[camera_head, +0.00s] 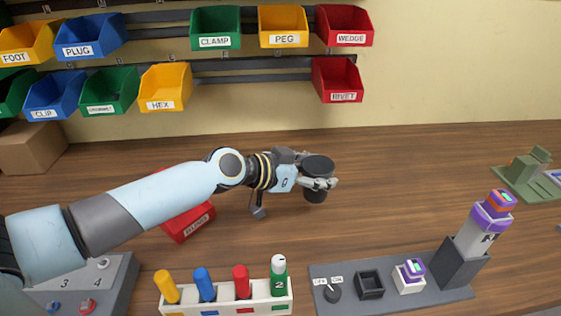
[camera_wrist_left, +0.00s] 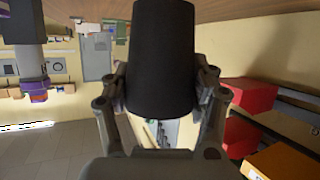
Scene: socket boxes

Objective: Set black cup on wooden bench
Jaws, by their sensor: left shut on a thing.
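The black cup (camera_head: 317,167) is in the middle of the head view, over the wooden bench (camera_head: 400,190). My left gripper (camera_head: 322,183) is shut on the cup's sides. In the left wrist view the cup (camera_wrist_left: 161,60) stands between the two fingers of the gripper (camera_wrist_left: 162,95), with a finger against each side. The cup looks upright in the head view. Whether its base touches the bench or hangs just above it, I cannot tell. My right gripper is in neither view.
A red bin (camera_head: 187,222) lies partly behind my left arm. A white rack (camera_head: 225,296) with coloured pegs and a grey socket board (camera_head: 395,290) stand along the front. A green block (camera_head: 525,170) sits at the right. The bench right of the cup is clear.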

